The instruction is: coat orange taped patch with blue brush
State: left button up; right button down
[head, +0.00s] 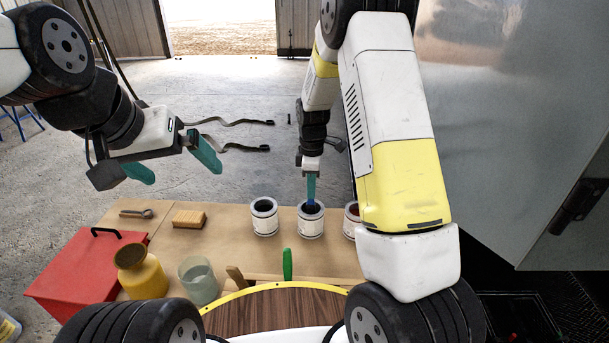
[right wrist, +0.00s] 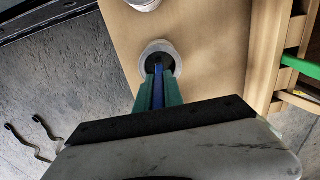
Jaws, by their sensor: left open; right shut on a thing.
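My right gripper (head: 311,185) is shut on the blue brush (head: 311,204) and points down over the middle paint can (head: 311,227). The brush's lower end is in the mouth of this can, which has dark contents. In the right wrist view the blue brush (right wrist: 158,86) lies between the green fingers, and its tip is inside the round can (right wrist: 152,49). My left gripper (head: 184,172) is open and empty, raised above the floor at the left, apart from the table. I cannot make out an orange taped patch in either view.
Another can (head: 264,218) stands left of the middle one; a can with red contents (head: 351,213) is partly behind my right arm. A red toolbox (head: 85,265), yellow jug (head: 143,277), clear cup (head: 198,282) and wooden block (head: 189,219) occupy the table's left. A grey cabinet (head: 510,120) stands right.

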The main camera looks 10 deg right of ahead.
jog(key=shift+f, duration=0.1)
jog(key=shift+r, duration=3.55)
